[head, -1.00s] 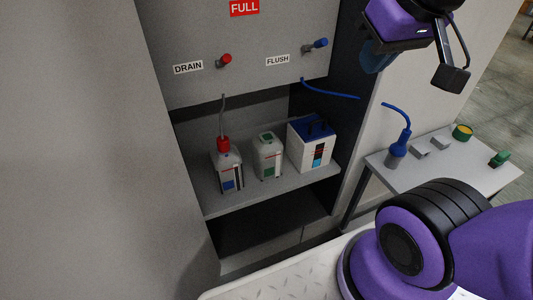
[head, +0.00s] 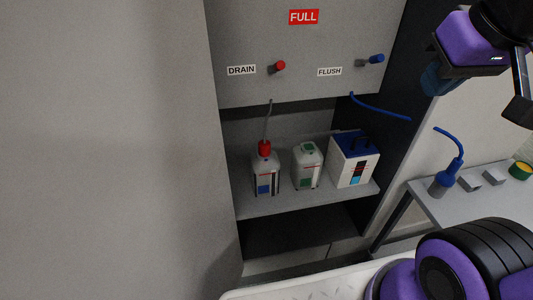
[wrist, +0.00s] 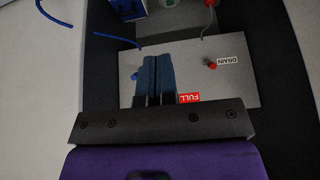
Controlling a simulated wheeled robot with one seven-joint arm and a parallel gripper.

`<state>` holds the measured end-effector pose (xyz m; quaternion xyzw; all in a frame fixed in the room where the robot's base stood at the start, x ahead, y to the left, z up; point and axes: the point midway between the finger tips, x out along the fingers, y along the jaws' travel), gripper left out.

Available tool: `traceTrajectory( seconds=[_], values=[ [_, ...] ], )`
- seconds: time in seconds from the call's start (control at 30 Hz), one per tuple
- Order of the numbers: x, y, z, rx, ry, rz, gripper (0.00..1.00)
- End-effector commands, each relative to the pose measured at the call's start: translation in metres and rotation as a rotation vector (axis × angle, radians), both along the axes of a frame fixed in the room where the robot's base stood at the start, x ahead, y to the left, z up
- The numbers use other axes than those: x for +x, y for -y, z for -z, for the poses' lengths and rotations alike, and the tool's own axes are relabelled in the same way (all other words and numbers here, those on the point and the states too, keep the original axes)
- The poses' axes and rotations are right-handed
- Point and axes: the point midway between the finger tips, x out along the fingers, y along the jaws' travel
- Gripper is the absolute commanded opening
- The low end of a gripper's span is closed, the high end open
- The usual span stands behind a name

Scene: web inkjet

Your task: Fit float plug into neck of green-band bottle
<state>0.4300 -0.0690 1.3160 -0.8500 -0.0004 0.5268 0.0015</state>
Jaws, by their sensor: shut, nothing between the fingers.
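The green-band bottle (head: 307,165) is white with a green label and a green top, and stands upright in the middle of the cabinet shelf. A red plug (head: 264,149) on a grey tube sits in the neck of the blue-label bottle (head: 264,178) to its left. A blue plug (head: 441,183) on a blue tube stands in a grey holder on the side table. I cannot tell which plug is the float plug. My gripper (head: 437,80) is shut and empty, at the upper right, apart from the bottles and plugs; its blue fingers also show in the wrist view (wrist: 157,75).
A white box with a blue lid (head: 354,160) stands right of the green-band bottle. The panel above bears a red knob (head: 279,66), a blue knob (head: 376,59) and a FULL sign (head: 303,17). The side table (head: 478,213) also holds grey blocks and a green-and-yellow object.

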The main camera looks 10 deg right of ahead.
Motion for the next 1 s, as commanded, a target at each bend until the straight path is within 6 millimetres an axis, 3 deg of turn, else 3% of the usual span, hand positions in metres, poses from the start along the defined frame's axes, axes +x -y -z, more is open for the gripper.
traceTrajectory(
  seconds=[0.37, 0.4, 0.57, 0.7, 1.0],
  values=[
    [0.0, 0.0, 0.0, 0.0, 0.0, 0.0, 0.0],
    [0.0, 0.0, 0.0, 0.0, 0.0, 0.0, 0.02],
    [0.009, 0.001, 0.003, -0.014, 0.002, -0.005, 0.39],
    [0.039, 0.002, 0.012, -0.063, 0.019, -0.031, 0.71],
    [0.127, 0.003, 0.053, -0.183, 0.084, -0.154, 0.73]
  ],
)
